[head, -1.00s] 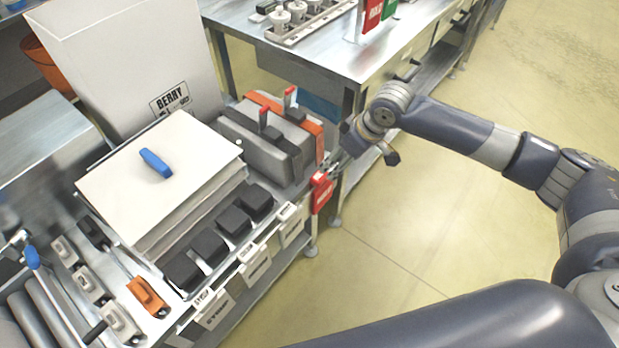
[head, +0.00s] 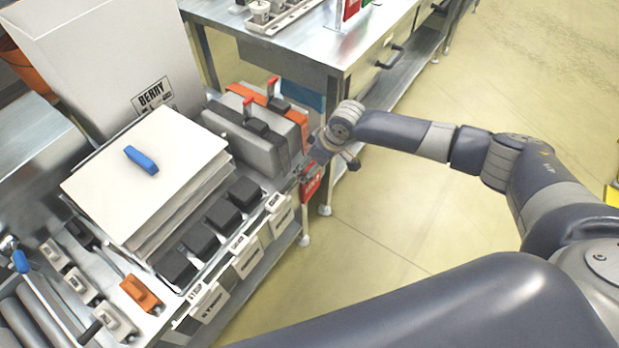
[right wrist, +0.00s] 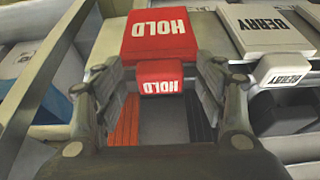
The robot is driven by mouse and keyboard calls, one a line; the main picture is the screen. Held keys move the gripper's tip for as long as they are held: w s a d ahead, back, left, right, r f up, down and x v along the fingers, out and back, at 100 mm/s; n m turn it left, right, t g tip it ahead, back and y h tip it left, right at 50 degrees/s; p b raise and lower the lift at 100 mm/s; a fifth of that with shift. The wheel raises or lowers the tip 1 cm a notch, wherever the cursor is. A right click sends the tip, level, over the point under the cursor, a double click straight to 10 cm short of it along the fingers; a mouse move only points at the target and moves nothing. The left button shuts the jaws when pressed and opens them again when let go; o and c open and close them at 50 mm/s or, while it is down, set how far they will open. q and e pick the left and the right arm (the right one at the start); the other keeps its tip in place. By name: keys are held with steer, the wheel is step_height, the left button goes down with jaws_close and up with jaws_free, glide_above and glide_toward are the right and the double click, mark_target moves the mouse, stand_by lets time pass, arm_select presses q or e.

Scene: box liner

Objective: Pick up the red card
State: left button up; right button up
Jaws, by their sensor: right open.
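The red card (head: 311,184) marked HOLD hangs at the right front corner of the metal workstation, partly hidden by my right gripper (head: 304,168). In the right wrist view the red card (right wrist: 168,36) shows large, with a smaller red HOLD tab (right wrist: 160,78) at its near edge. My right gripper (right wrist: 158,84) is open, with one finger on each side of the tab. I see no clear contact between the fingers and the tab. My left gripper is not in view.
A white card (right wrist: 265,30) marked BERRY hangs to the right of the red card. Grey and orange boxes (head: 258,130) stand behind the corner, and a white panel stack (head: 145,180) lies left. A second metal table (head: 300,45) stands behind.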

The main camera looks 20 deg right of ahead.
steer(key=c, duration=1.2)
steer(key=shift+o, duration=0.2)
steer(key=shift+r, duration=0.15)
